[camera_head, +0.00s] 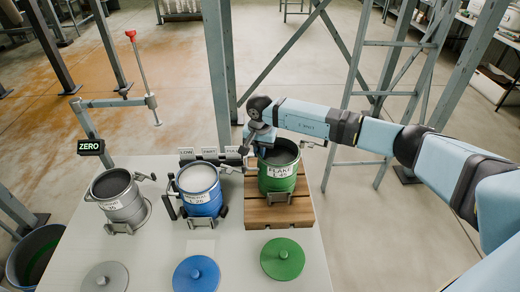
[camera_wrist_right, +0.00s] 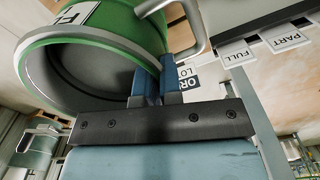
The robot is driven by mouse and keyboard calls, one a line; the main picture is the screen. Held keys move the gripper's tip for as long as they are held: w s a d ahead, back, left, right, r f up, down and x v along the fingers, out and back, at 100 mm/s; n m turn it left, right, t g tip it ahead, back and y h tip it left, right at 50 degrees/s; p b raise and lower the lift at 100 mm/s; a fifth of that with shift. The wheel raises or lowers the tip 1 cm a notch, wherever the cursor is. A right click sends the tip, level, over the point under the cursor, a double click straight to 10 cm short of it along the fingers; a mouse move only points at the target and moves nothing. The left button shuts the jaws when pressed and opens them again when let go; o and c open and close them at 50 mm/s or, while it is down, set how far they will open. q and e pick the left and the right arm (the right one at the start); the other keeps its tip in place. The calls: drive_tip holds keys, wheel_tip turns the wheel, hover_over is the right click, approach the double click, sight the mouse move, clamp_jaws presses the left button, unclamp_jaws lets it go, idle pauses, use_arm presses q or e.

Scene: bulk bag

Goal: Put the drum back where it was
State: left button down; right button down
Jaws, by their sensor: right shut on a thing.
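A green drum (camera_head: 277,170) labelled FLAKE is upright at the wooden slatted platform (camera_head: 305,207), on the right of the white table. Whether it rests fully on the slats is hard to tell. My right gripper (camera_head: 258,140) reaches it from above and behind at its upper left rim. In the right wrist view the blue fingers (camera_wrist_right: 158,86) are shut on the rim of the green drum (camera_wrist_right: 120,38), with its dark open mouth showing. A blue drum (camera_head: 200,190) and a grey drum (camera_head: 119,197) stand to the left. My left gripper is out of view.
Grey, blue and green lids (camera_head: 283,258) lie along the table front (camera_head: 235,270). Small sign cards (camera_head: 209,154) stand behind the blue drum. A ZERO display (camera_head: 91,147) hangs at the left. Steel posts (camera_head: 218,60) and a ladder (camera_head: 385,90) rise behind.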

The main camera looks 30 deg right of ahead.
idle(0.3)
drive_tip(key=c, duration=1.3)
unclamp_jaws()
drive_tip(key=shift+f, duration=0.1)
drive_tip(key=shift+r, duration=0.45)
wheel_tip(320, 180, up, 11)
drive_tip(key=b, duration=0.2)
drive_tip(key=shift+r, duration=0.2)
